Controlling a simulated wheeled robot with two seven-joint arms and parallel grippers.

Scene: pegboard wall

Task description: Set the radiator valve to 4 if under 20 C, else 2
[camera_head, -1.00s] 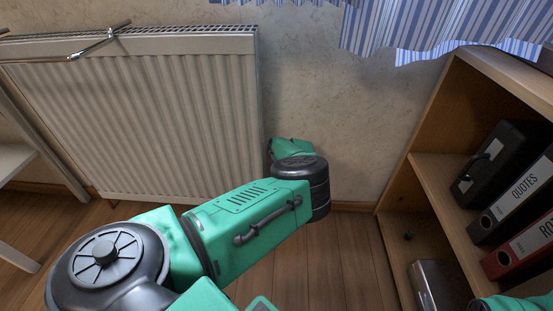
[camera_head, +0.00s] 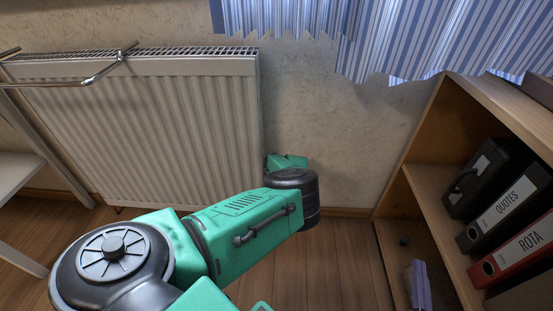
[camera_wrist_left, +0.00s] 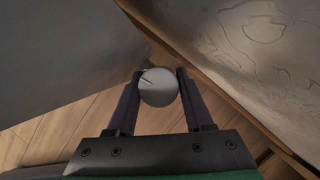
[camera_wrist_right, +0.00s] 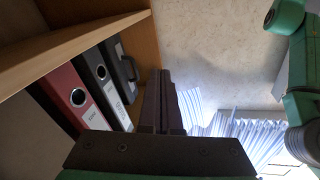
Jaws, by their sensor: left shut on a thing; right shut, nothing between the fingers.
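The white panel radiator (camera_head: 150,125) stands against the wall at the left in the head view. In the left wrist view, a round pale valve knob (camera_wrist_left: 158,88) sits between the fingers of my left gripper (camera_wrist_left: 159,80), which is shut on it. A short dark mark shows on the knob; no number is legible. In the head view my left arm hides the knob and that gripper. My right gripper (camera_head: 419,272) is shut and empty in front of the bookcase; its closed fingers (camera_wrist_right: 160,105) show in the right wrist view. No temperature display is visible.
A wooden bookcase (camera_head: 428,150) with black and red binders (camera_head: 515,248) stands at the right. A striped curtain (camera_head: 400,40) hangs at the top. A metal rail (camera_head: 75,80) crosses the radiator's upper left. Bare wall lies between radiator and bookcase.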

